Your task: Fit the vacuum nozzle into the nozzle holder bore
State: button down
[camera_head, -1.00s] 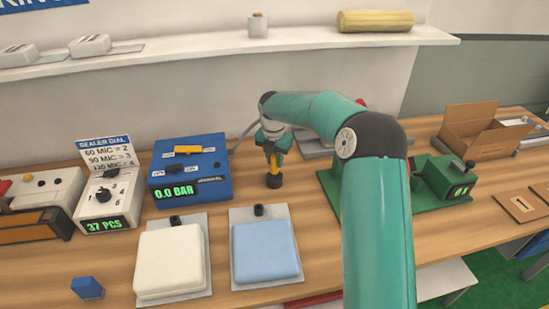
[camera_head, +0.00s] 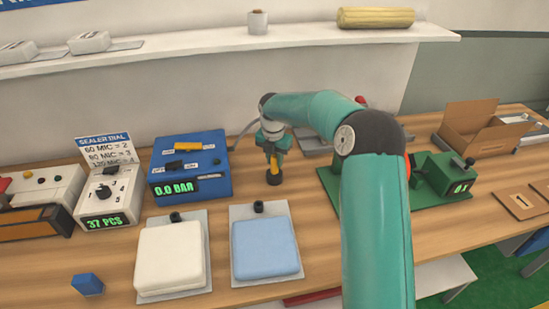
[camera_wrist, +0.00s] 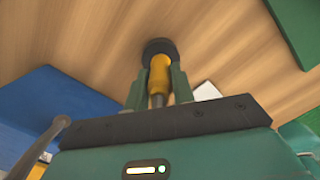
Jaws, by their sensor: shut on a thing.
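My gripper (camera_head: 273,157) is shut on the yellow vacuum nozzle (camera_head: 274,165), which points down over the wooden table behind the blue mattress. In the wrist view the nozzle (camera_wrist: 160,75) sits between the two green fingers of my gripper (camera_wrist: 160,85). A black round piece (camera_wrist: 159,47) is at the nozzle's far end. It also shows in the head view (camera_head: 273,179), at or just above the table. I cannot tell whether this piece is the nozzle's own cup or the nozzle holder. No holder bore can be made out in either view.
A blue pump box (camera_head: 190,165) reading 0.0 BAR stands left of my gripper. A white mattress (camera_head: 170,257) and a blue mattress (camera_head: 265,248) lie in front on grey plates. A green device (camera_head: 437,180) is to the right. A shelf (camera_head: 200,50) runs behind.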

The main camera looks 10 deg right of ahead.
jog(key=shift+f, duration=0.25)
jog(key=c, duration=1.1)
grip_release()
